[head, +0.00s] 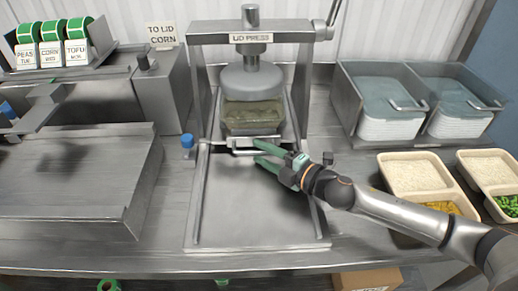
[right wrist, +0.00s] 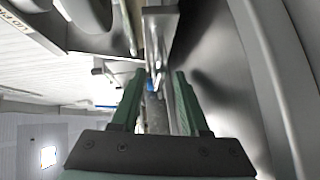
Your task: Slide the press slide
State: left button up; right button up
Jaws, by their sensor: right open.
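The lid press (head: 250,80) stands at the back middle, its round head above a container (head: 252,117) with a dull greenish top. That container sits at the rear of the press frame, on the press slide, whose front handle (head: 238,151) shows just in front of it. My right gripper (head: 256,152) reaches in from the right, with its green fingers apart at the handle. In the right wrist view the open fingers (right wrist: 156,90) have a metal bar (right wrist: 160,45) just ahead of and between them; I cannot tell whether they touch it. My left gripper is not in view.
The flat bed (head: 240,215) in front of the slide is bare. A blue knob (head: 187,141) stands left of the press. Filled trays (head: 415,172) lie at right, below metal bins (head: 385,75) of stacked lids. A label dispenser (head: 75,60) is at left.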

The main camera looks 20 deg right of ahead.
jog(key=shift+w+a, duration=0.3)
jog(key=shift+w, duration=0.25)
jog(key=shift+c, duration=0.2)
grip_shut()
jog(key=shift+f, duration=0.1)
dwell(0.9)
